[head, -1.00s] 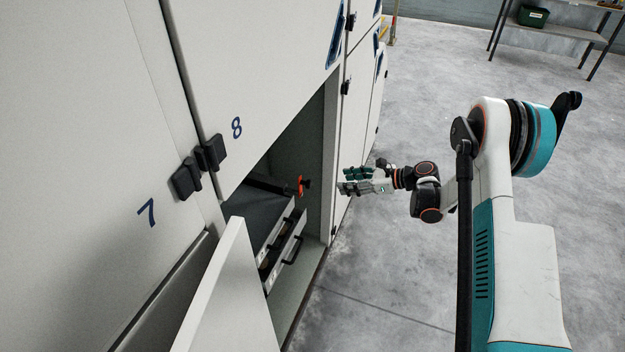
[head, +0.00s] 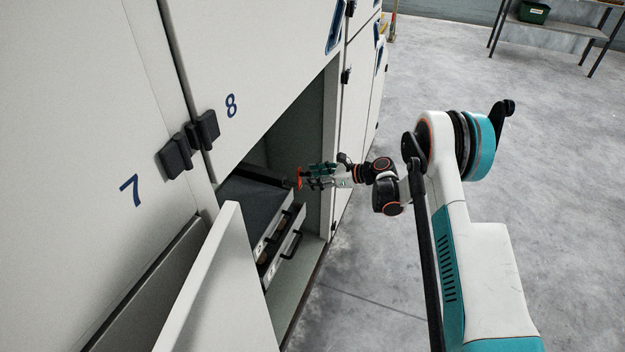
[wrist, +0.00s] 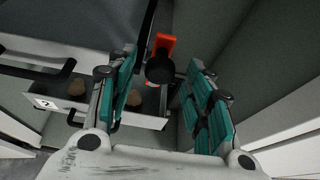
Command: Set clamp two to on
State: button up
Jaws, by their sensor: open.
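An orange clamp lever (head: 300,178) shows inside the open cabinet bay in the head view, at the side of a dark-topped drawer unit (head: 252,200). My gripper (head: 312,177) is at the mouth of the bay with its teal fingertips close to the clamp. In the wrist view my gripper (wrist: 165,105) is open, and the orange clamp (wrist: 163,45) with its dark round end lies between and just beyond the fingers. I cannot tell whether they touch. No number on the clamp is readable.
Two drawers with dark handles (head: 291,244) sit below the dark top. An open white door (head: 205,285) stands at the near left of the bay. Cabinet doors marked 7 and 8 (head: 231,105) frame it. The floor (head: 370,270) on the right is clear.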

jog(key=shift+w+a+f, duration=0.15)
jog(key=shift+a, duration=0.25)
grip_shut()
